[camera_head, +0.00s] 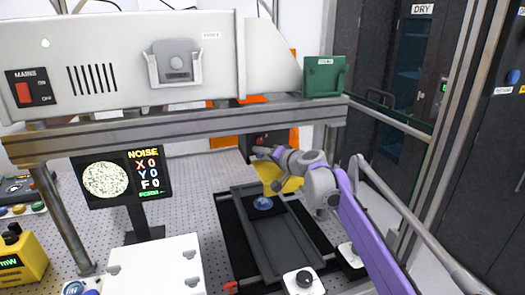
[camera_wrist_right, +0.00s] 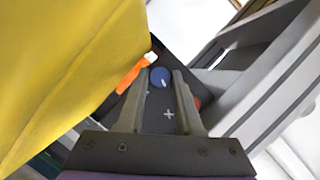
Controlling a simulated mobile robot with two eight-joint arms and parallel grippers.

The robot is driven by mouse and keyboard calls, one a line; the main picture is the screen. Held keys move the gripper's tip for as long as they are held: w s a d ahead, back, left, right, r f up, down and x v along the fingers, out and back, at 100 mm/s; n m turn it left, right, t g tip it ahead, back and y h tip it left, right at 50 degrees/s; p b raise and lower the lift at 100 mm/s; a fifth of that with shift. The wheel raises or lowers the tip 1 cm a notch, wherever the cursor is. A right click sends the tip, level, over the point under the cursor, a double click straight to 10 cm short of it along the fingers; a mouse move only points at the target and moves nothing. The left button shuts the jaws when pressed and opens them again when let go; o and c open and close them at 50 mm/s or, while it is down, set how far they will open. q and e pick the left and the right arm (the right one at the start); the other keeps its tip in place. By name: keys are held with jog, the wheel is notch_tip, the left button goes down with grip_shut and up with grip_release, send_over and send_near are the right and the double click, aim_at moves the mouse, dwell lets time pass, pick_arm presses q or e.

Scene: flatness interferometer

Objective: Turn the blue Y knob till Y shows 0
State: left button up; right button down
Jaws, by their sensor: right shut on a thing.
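The blue Y knob (camera_wrist_right: 160,77), with a white pointer line, sits on a dark panel between the fingertips of my right gripper (camera_wrist_right: 162,80). The gripper is shut on it. In the head view my right gripper (camera_head: 262,152) reaches the dark knob box under the beam, and the blue knob is hidden there. The screen (camera_head: 122,178) at the left reads NOISE, X 0, Y 0 and F 0, beside a speckled round picture. My left gripper is not in view.
A red knob (camera_wrist_right: 197,103) is partly hidden behind the right-hand finger. A yellow part (camera_wrist_right: 60,60) stands close to the gripper. A dark tray (camera_head: 262,250) with a blue round thing (camera_head: 263,203) lies below. The grey beam (camera_head: 180,125) crosses above.

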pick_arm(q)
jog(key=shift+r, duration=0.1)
pick_arm(e)
jog(key=c, duration=0.6)
grip_release()
